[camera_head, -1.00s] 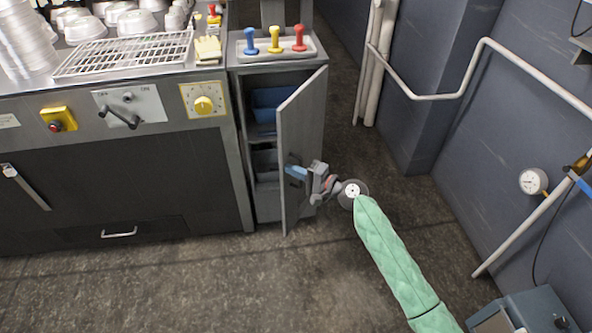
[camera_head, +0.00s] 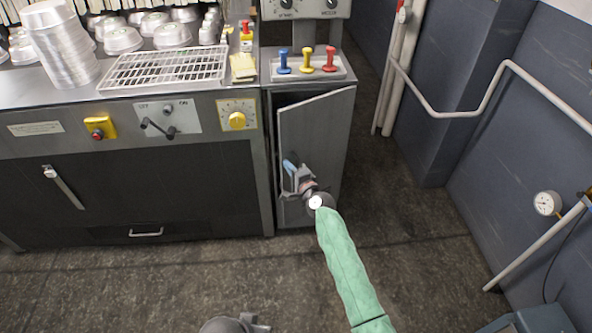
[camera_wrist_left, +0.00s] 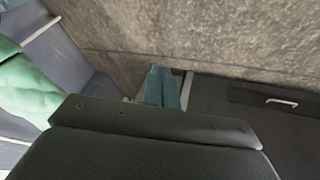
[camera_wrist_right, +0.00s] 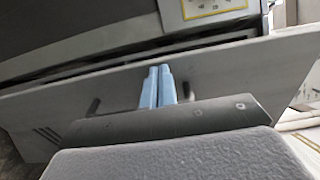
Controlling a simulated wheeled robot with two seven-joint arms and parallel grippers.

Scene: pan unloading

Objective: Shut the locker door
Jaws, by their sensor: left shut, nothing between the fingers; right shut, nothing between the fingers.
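The grey locker door (camera_head: 312,125) is at the front of the narrow locker, slightly ajar, with a dark gap along its top edge. My right gripper (camera_head: 290,168) is at the outer face of the door, jaws shut and empty. In the right wrist view its blue fingers (camera_wrist_right: 157,86) point at the door panel (camera_wrist_right: 235,85), near dark handle parts (camera_wrist_right: 95,106); whether they touch is unclear. My left gripper's shut, empty fingers (camera_wrist_left: 162,88) show in the left wrist view above the floor, away from the door. The locker's inside is mostly hidden.
A tray (camera_head: 335,70) with blue, yellow and red knobs tops the locker. The counter with a wire rack (camera_head: 165,68) and metal bowls stands left. White pipes (camera_head: 440,112) and a gauge (camera_head: 547,203) are on the right. The floor in front (camera_head: 150,285) is clear.

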